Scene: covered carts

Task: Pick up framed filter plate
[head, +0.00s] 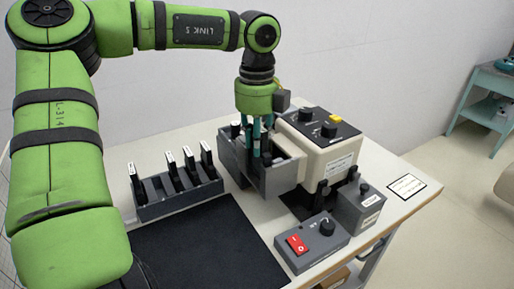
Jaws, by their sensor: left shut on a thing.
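My left gripper (261,147) points down into an open grey box (284,181) at the front of the beige device. Its teal and dark fingers are shut on a dark thing low between them, probably the framed filter plate; fingers and box walls hide most of it. Several slim dark plates with white labels, one at the right end (206,156), stand upright in a slotted grey rack (181,206) left of the box. My right gripper is not in view.
The beige device (318,172) with black knobs and a yellow button stands right of the box. A small control box (311,243) with a red switch and a grey labelled box (361,208) are in front. A black mat (205,250) lies clear at the table's front.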

